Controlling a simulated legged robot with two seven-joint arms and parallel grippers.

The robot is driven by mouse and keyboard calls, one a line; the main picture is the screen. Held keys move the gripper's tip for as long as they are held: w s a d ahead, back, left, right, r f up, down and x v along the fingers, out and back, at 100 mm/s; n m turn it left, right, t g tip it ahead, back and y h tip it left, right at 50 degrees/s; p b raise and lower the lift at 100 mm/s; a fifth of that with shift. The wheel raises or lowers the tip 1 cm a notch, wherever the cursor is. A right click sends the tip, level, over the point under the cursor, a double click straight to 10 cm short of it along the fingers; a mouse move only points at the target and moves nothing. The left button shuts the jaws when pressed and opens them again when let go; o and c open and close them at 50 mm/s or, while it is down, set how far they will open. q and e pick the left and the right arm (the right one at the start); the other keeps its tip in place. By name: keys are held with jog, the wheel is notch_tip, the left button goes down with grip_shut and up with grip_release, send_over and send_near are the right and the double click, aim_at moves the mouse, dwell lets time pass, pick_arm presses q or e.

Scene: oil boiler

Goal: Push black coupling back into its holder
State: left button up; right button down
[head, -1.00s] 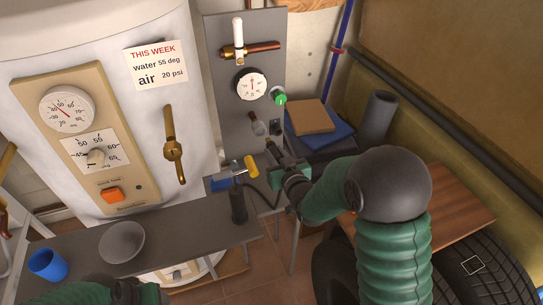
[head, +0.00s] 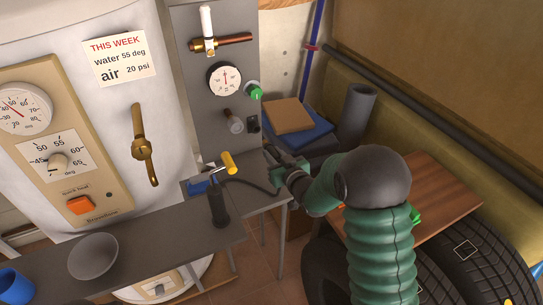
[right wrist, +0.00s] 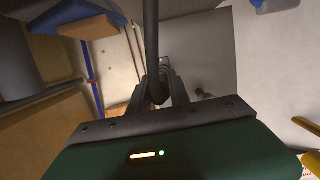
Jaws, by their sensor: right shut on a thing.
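My right gripper (head: 271,158) is low in front of the grey panel and apart from it. In the right wrist view its fingers (right wrist: 160,88) are shut on the black coupling (right wrist: 157,92), with a thick black hose (right wrist: 151,35) passing up out of the picture. In the head view the hose (head: 262,189) curves from the black pump to the gripper; the coupling itself is hardly visible there. A small black fitting (head: 253,123), possibly the holder, sits low on the grey panel, up and left of the gripper. My left gripper is out of view.
The black pump (head: 217,206) with a yellow handle (head: 229,163) stands on the grey bench (head: 180,240). A grey knob (head: 235,122), green knob (head: 254,91) and gauge (head: 225,79) stick out from the panel. A grey roll (head: 357,115) stands right.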

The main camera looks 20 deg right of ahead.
aim_at(269, 147)
jog(key=shift+w+a, duration=0.1)
jog(key=shift+w, duration=2.3)
jog(key=shift+r, duration=0.1)
jog(key=shift+w, duration=0.1)
jog(key=shift+w+a+b, duration=0.1)
jog(key=shift+w+b, duration=0.3)
jog(key=shift+w, duration=1.25)
jog(key=c, duration=1.1)
grip_release()
jog(key=shift+w, duration=0.1)
